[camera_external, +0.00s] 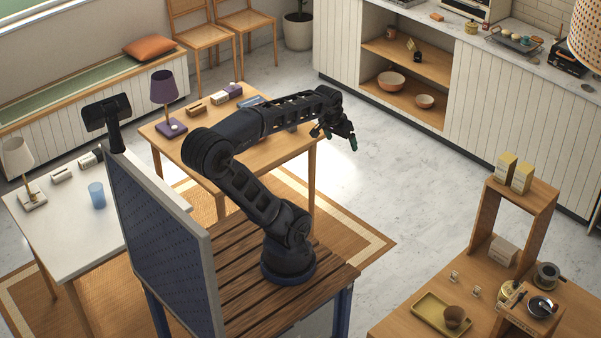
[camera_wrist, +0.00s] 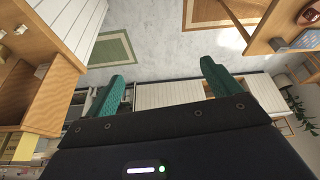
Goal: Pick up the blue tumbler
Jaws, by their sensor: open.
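The blue tumbler (camera_external: 97,195) stands upright on the white table (camera_external: 70,232) at the left of the external view. I do not make it out in the wrist view. My gripper (camera_external: 342,140) is at the end of my outstretched arm, in the air to the right of the wooden table, far from the tumbler. In the wrist view the teal fingers of my gripper (camera_wrist: 164,70) are wide apart with nothing between them.
The white table also holds a white lamp (camera_external: 20,160) and small cards or boxes. A dark panel (camera_external: 160,240) stands between my arm's base and that table. The wooden table (camera_external: 200,170) carries a purple lamp (camera_external: 164,98) and small boxes. A coffee cart (camera_external: 400,325) is at lower right.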

